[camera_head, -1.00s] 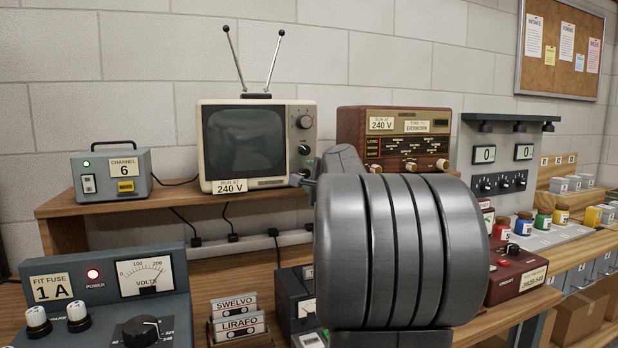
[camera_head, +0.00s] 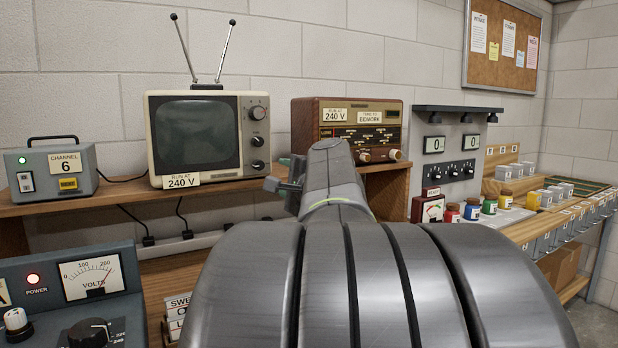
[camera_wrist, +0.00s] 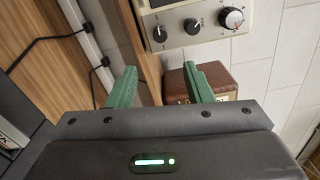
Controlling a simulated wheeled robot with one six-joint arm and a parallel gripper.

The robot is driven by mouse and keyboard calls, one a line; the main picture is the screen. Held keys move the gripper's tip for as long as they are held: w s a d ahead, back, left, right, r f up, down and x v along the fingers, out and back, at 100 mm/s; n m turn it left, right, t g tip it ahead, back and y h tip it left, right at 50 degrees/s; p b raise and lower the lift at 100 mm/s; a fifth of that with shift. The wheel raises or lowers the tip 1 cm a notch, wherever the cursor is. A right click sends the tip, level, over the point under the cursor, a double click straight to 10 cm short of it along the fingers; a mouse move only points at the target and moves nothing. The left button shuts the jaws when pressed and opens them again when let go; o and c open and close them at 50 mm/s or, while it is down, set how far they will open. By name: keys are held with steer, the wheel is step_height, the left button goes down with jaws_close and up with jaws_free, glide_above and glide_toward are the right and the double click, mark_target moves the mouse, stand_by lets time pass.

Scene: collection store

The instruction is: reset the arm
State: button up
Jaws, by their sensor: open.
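My gripper (camera_wrist: 160,78) shows in the wrist view with its two green fingers apart and nothing between them. In that view the television's control panel (camera_wrist: 200,18) is beyond the fingertips, and the brown radio (camera_wrist: 222,78) is partly hidden behind the right finger. In the head view my large grey arm fills the lower middle, reaching toward the shelf between the television (camera_head: 205,138) and the radio (camera_head: 348,132).
A grey channel box (camera_head: 50,172) stands left on the wooden shelf. A voltmeter unit (camera_head: 75,290) sits lower left. Right are a panel with two displays (camera_head: 450,160), several coloured jars (camera_head: 472,210) and a corkboard (camera_head: 505,45). Cables and a power strip (camera_head: 190,246) run below the shelf.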

mark_target(261, 166)
steer(key=p+x, duration=0.1)
steer(key=x, duration=1.3)
steer(key=shift+s+d, duration=0.1)
steer(key=shift+s, duration=0.05)
